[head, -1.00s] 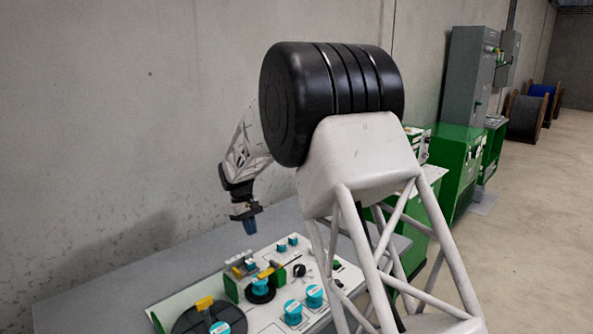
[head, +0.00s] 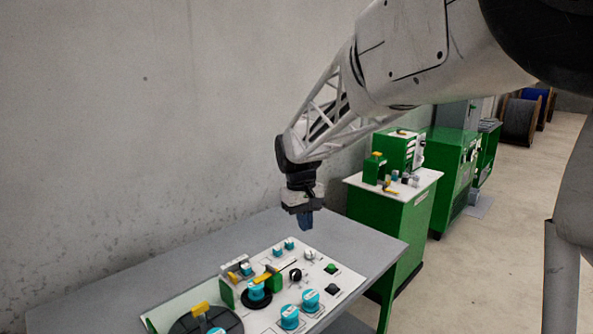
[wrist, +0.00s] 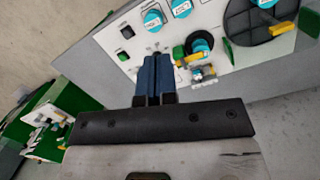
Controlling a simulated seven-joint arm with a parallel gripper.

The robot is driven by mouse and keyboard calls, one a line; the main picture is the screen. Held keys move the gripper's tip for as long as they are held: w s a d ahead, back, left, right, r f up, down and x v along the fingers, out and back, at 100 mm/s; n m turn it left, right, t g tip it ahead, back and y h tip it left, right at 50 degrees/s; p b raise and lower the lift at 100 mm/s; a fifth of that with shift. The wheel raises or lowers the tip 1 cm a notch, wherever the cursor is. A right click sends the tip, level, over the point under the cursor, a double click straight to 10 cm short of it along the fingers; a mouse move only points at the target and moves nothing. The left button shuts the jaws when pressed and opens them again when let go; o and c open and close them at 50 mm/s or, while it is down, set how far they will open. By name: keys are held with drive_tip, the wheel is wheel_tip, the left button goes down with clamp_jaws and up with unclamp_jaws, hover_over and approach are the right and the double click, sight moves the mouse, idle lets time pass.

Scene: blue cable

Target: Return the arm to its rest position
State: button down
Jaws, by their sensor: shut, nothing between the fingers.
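My gripper (head: 305,220) hangs from my arm, fingers pointing down, above the back right part of the white panel. Its dark blue fingers are shut with nothing between them. In the wrist view the fingers (wrist: 153,75) lie side by side, in front of the panel's edge. The white panel (head: 320,273) lies on the grey table (head: 150,258) and carries cyan knobs (head: 289,318), a dark round disc (head: 207,322) and a green block with a yellow bar (head: 274,277). The gripper appears clear of the panel. No blue cable can be made out on the panel.
A green cabinet (head: 390,220) with a white top and small devices stands to the right of the table. More green machines (head: 452,165) and cable reels (head: 521,118) stand farther back. A concrete wall (head: 130,120) runs behind.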

drive_tip(key=s+d+r+m+t, duration=0.1)
drive_tip(key=s+d+r, duration=0.1)
drive_tip(key=s+d, duration=0.55)
drive_tip(key=s+d+r+m+t, duration=0.15)
drive_tip(key=s+d, duration=0.25)
drive_tip(key=s, duration=0.7)
drive_tip(key=s+d+f+m, duration=0.1)
drive_tip(key=s+d+f, duration=0.1)
drive_tip(key=s, duration=0.6)
drive_tip(key=s+d+f+m, duration=0.2)
drive_tip(key=s+d+f, duration=0.1)
drive_tip(key=s, duration=0.6)
drive_tip(key=shift+t+y, duration=0.4)
drive_tip(key=shift+t, duration=0.05)
